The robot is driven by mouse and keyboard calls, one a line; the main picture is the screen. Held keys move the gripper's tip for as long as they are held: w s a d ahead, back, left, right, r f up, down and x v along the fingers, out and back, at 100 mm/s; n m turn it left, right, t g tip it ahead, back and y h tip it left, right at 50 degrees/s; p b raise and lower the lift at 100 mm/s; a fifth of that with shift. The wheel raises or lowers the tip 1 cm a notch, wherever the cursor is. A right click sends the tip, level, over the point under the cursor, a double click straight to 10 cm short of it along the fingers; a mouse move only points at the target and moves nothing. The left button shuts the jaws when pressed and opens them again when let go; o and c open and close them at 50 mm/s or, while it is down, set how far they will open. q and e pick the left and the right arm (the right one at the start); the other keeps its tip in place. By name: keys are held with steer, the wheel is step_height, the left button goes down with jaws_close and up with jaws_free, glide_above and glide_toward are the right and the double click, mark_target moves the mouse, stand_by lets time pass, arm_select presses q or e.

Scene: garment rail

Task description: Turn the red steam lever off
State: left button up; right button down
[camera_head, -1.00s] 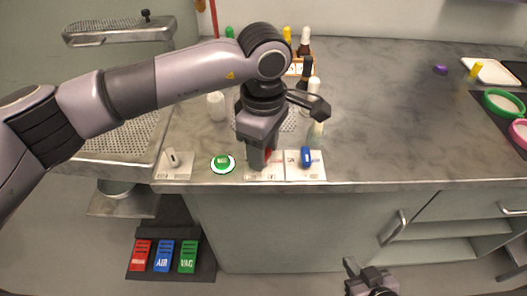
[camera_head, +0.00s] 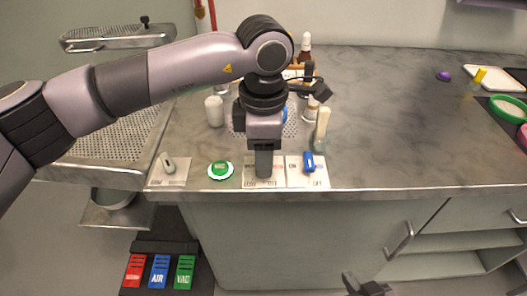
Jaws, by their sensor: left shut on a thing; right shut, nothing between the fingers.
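My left gripper (camera_head: 263,168) points down over a white label plate (camera_head: 249,181) at the counter's front edge. Its fingers are shut on the red steam lever, which they hide at this moment. Labels on the plate show on both sides of the fingers, with a word like LOW at the lower left and OFF at the lower right. How the lever is turned cannot be seen. My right gripper (camera_head: 367,286) is shut and empty, low at the bottom edge in front of the cabinet, partly cut off.
A blue lever (camera_head: 309,161) sits on the plate just right, a green round button (camera_head: 221,169) and a grey switch (camera_head: 168,164) to the left. Bottles, including a white one (camera_head: 214,111), stand behind. The counter's right middle is clear.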

arm_select(q)
steer(key=o, duration=1.1)
steer(key=shift+c, duration=0.2)
steer(key=shift+r, duration=3.65)
steer(key=shift+s+f, duration=0.1)
